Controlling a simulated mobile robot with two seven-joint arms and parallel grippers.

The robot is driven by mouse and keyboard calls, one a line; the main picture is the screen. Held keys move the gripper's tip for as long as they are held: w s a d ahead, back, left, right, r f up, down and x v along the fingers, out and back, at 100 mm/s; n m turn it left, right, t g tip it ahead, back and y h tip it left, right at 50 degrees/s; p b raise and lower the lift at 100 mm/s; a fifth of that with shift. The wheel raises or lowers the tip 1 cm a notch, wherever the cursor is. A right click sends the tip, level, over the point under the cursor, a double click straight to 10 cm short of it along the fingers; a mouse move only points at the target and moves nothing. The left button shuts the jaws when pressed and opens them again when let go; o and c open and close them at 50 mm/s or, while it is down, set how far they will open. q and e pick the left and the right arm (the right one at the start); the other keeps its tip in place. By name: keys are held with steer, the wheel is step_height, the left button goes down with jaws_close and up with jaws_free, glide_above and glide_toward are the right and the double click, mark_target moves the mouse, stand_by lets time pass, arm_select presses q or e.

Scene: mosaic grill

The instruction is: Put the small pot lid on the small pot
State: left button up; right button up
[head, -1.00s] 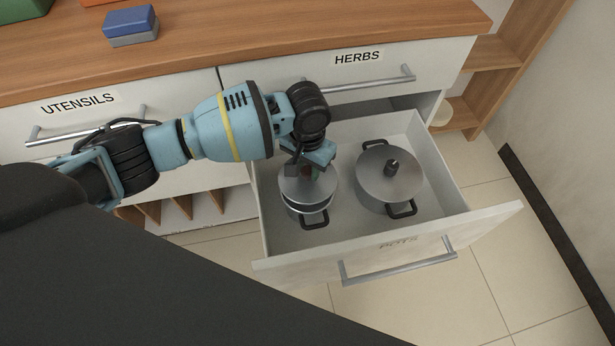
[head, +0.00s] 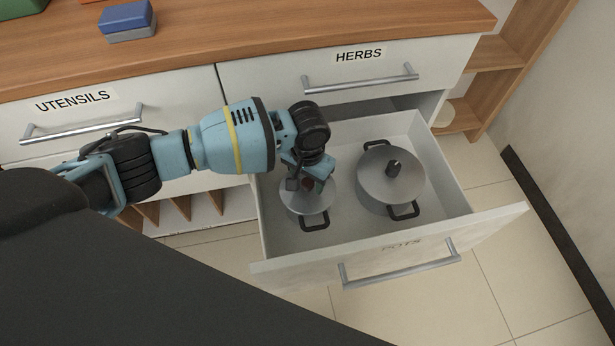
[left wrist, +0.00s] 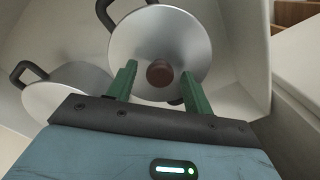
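The small pot (head: 304,211) stands in the left part of the open pots drawer. The small grey lid (head: 318,199) lies on it and looks level; the left wrist view shows the lid (left wrist: 145,40) with its brown knob (left wrist: 160,73). My left gripper (head: 312,186) is right above the lid. In the left wrist view its green fingers (left wrist: 160,84) are apart on either side of the knob, with gaps visible between them and the knob. The gripper hides part of the lid in the head view. My right gripper is not in view.
A larger lidded pot (head: 390,182) stands to the right in the same drawer (head: 349,230). The herbs drawer (head: 290,80) above is shut, under the wooden counter (head: 250,35). A blue and grey block (head: 127,20) sits on the counter.

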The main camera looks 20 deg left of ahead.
mark_target(308, 182)
arm_select(q)
steer(key=shift+r, duration=0.15)
step_height(308, 182, up, 12)
steer(key=p, duration=0.3)
stand_by(0.4)
